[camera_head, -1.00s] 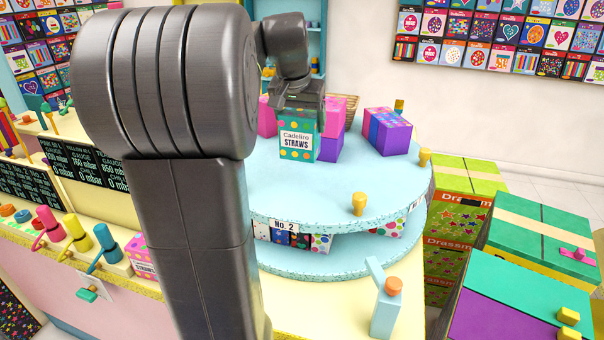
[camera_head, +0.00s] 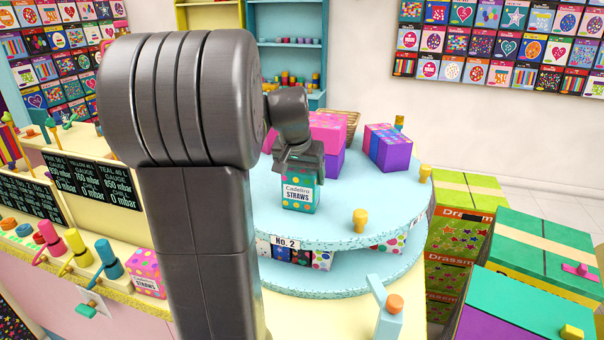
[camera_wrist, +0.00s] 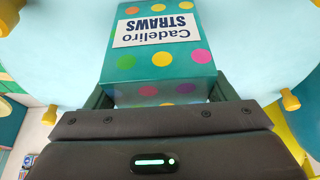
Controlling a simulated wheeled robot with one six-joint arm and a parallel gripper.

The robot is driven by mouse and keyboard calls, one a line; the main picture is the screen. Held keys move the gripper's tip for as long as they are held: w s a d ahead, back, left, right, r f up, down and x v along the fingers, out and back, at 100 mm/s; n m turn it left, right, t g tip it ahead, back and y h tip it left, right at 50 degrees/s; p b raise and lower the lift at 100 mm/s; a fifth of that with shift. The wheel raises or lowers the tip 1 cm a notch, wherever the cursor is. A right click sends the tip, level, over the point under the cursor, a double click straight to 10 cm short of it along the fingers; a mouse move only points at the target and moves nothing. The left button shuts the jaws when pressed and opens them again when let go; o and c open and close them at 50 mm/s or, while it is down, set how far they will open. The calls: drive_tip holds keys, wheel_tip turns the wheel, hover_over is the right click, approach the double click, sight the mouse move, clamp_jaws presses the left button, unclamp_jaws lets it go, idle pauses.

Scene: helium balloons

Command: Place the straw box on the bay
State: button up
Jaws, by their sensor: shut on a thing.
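The teal straw box (camera_head: 299,196) has coloured dots and a white label reading Cadeliro STRAWS. My gripper (camera_head: 300,165) is shut on its upper part and holds it upright. In the wrist view the box (camera_wrist: 163,72) sits between the fingers of my gripper (camera_wrist: 160,98), label upside down. The box is over the front left of the upper tier of a round pale-blue stand (camera_head: 385,205). I cannot tell whether its base touches that surface. A label reading No. 2 (camera_head: 290,242) is on the tier's front edge. No other marked bay is clear to me.
Pink-and-purple boxes (camera_head: 330,150) stand behind the held box, with another striped box (camera_head: 390,150) to the right. A yellow peg (camera_head: 360,220) stands at the tier's front right. Dotted boxes fill the lower tier. A pink straws box (camera_head: 147,272) stands on the left counter.

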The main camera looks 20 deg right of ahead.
drive_tip(key=o, duration=1.1)
drive_tip(key=shift+f, duration=0.1)
drive_tip(key=shift+c, duration=0.2)
drive_tip(key=shift+r, duration=0.4)
drive_tip(key=v, duration=1.1)
drive_tip(key=shift+s+r, duration=0.15)
drive_tip(key=shift+r, duration=0.1)
drive_tip(key=shift+a, duration=0.1)
drive_tip(key=x, duration=1.2)
drive_tip(key=shift+f, duration=0.45)
drive_tip(key=shift+r, duration=2.2)
